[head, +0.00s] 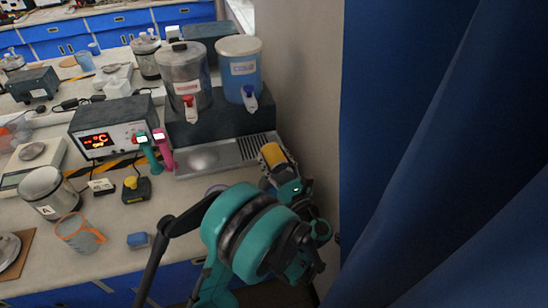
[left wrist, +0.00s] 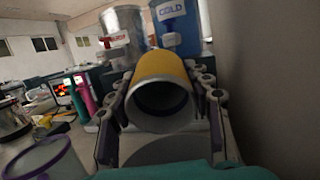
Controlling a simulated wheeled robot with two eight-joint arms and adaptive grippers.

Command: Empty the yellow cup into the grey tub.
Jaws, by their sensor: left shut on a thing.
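The yellow cup (head: 272,154) is in my left gripper (head: 287,187), near the right end of the dispenser's drip tray. In the left wrist view the cup (left wrist: 165,68) lies tilted, its grey-rimmed mouth towards the camera. The inside is dark and I cannot tell what it holds. The left gripper's fingers (left wrist: 163,110) are shut on either side of it. In the head view my arm largely hides that area. My right gripper is not in view.
Two drink dispensers with red (head: 189,102) and blue (head: 250,97) taps stand behind the drip tray (head: 222,155). A wall and blue curtain (head: 430,150) bound the right.

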